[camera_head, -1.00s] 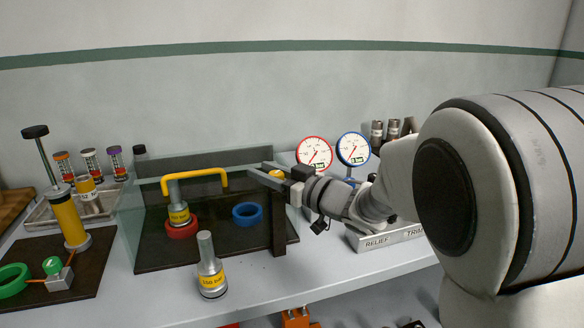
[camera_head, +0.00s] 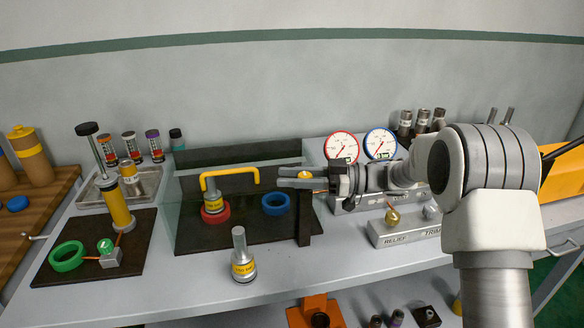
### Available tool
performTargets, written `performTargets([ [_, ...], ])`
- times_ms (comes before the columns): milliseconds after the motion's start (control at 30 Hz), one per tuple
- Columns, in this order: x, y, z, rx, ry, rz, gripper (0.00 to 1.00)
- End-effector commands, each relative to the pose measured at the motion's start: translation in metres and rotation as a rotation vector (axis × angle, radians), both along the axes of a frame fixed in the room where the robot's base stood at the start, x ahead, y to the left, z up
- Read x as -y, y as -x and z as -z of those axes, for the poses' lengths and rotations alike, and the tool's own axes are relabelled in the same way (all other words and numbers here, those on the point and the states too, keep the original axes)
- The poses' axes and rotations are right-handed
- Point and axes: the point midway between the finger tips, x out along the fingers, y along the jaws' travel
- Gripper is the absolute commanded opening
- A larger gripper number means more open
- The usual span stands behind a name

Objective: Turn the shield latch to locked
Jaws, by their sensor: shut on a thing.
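The transparent shield (camera_head: 190,195) stands over a dark base plate, with a yellow bar handle (camera_head: 230,173) along its top. The shield latch (camera_head: 305,174) is a small yellow piece at the top of a dark post (camera_head: 304,225) at the shield's right side. My gripper (camera_head: 281,177) reaches in from the right with its fingers pointing left. It is shut on the latch, whose yellow top shows between the fingers. The fingers hide most of the latch, so I cannot tell its turn angle.
Behind the shield, a cylinder (camera_head: 215,193) stands in a red ring (camera_head: 216,217) beside a blue ring (camera_head: 276,204). Another cylinder (camera_head: 243,257) stands in front. Two gauges (camera_head: 342,147) and a RELIEF/TRIM block (camera_head: 395,236) are close to my arm. The bench front is mostly clear.

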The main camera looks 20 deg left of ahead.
Motion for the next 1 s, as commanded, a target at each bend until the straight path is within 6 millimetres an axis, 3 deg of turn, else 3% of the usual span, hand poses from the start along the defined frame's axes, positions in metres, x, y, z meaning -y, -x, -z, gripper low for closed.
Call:
performTargets([
  [633,-0.0008,0.0029,0.0020,-0.001,0.002,-0.056,0.00],
  [667,-0.0008,0.0029,0.0020,-0.001,0.002,-0.056,0.41],
  [700,-0.0008,0.0029,0.0020,-0.001,0.002,-0.056,0.48],
  [833,-0.0005,0.0025,0.0015,-0.001,0.001,-0.055,0.69],
  [1000,-0.0002,0.0021,0.0010,0.000,0.001,-0.054,0.69],
])
